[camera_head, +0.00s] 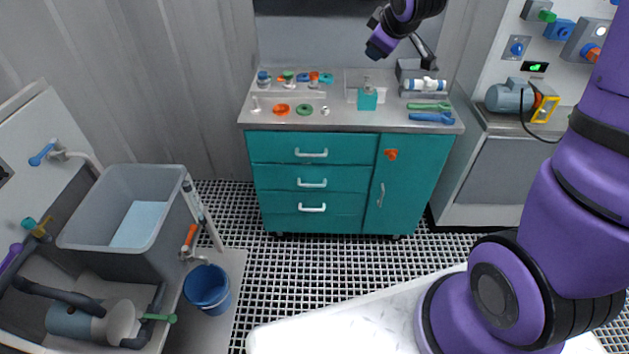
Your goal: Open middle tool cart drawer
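The teal tool cart (348,172) stands against the far wall with three drawers stacked on its left side. The middle drawer (275,178) looks shut, its front flush with the others, and has a white bar handle (312,184). The top drawer (275,149) and bottom drawer (280,203) also look shut. A purple and black part of my arm hangs at the top, above the cart's right half and well apart from the drawer handles. I cannot make out the gripper's fingers there, so its opening is unclear.
The cart's right door (405,190) is shut. Small parts and wrenches (431,117) lie on its top. Grated floor (320,265) before the drawers is clear. A grey sink (80,237) and blue bucket (207,288) stand left; a pump bench (500,170) stands right.

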